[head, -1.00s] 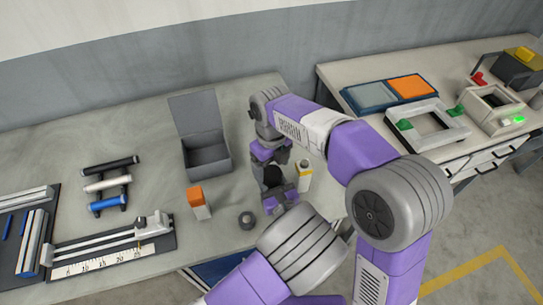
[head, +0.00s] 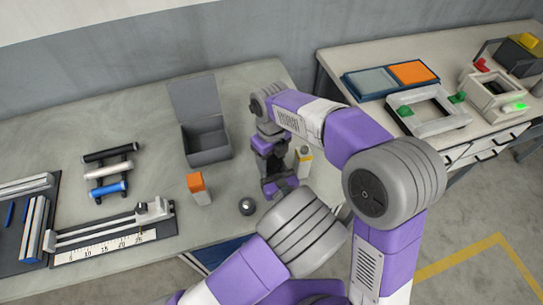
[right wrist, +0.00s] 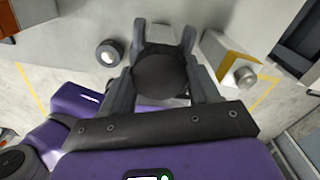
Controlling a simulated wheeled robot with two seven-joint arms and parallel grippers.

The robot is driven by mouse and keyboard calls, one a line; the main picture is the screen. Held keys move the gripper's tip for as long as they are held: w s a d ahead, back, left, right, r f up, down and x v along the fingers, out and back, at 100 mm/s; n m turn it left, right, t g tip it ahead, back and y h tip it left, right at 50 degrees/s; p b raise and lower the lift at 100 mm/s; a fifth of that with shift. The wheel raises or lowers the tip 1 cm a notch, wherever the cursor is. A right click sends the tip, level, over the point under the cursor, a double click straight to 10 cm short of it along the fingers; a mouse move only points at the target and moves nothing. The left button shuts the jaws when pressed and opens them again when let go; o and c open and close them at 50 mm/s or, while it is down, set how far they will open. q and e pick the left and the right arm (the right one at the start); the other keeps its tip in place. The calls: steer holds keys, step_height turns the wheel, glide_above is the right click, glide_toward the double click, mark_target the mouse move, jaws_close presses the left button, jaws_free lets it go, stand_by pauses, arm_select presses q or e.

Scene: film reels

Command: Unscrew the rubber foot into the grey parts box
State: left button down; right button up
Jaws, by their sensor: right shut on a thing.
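My right gripper (right wrist: 163,48) is low at the bench's front right, shut on a dark round piece (right wrist: 163,74) that looks like the rubber foot. Pale material shows beyond and below it; I cannot tell whether the foot is joined to it. In the head view the right gripper (head: 277,180) is partly covered by its own arm. The grey parts box (head: 206,148) stands on the bench left of this gripper, lid raised at the back. My left gripper is out of view.
A small dark round part (head: 247,206) lies left of the right gripper, with an orange-topped white block (head: 199,189) behind it. A white and yellow item (head: 304,160) stands close on the right. Rods on a rack (head: 107,172) and a ruler fixture (head: 110,240) are farther left.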

steer(key=n, duration=0.3)
steer(key=o, duration=1.2)
steer(key=shift+c, duration=0.2)
steer(key=shift+r, duration=2.3)
steer(key=shift+c, duration=0.5)
step_height(320, 180, up, 3)
steer(key=m, duration=0.2)
steer(key=shift+m, duration=0.4)
step_height(320, 180, down, 8)
steer(key=shift+r, duration=0.15)
